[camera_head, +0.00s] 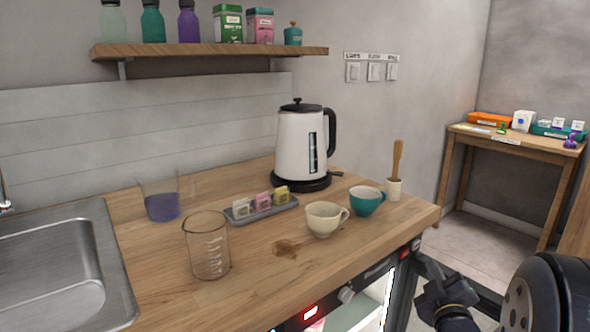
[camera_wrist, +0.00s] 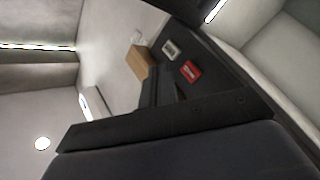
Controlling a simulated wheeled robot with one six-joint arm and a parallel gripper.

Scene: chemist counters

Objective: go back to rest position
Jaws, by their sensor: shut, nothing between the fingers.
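My gripper (camera_head: 432,285) is at the lower right in the head view, dark and low beside the front right corner of the wooden counter (camera_head: 335,262). It is shut and holds nothing. A dark bar, which may be the edge of an appliance door, runs close by it; I cannot tell whether they touch. In the wrist view, dark parts fill the lower half, and a red display (camera_wrist: 190,71) shows on a dark panel.
An appliance with a red display (camera_head: 310,312) and a lit interior sits under the counter. Kettle (camera_head: 302,145), beaker (camera_head: 207,247), cream cup (camera_head: 322,219) and teal cup (camera_head: 366,201) stand on top. A side table (camera_head: 465,143) stands at the back right.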

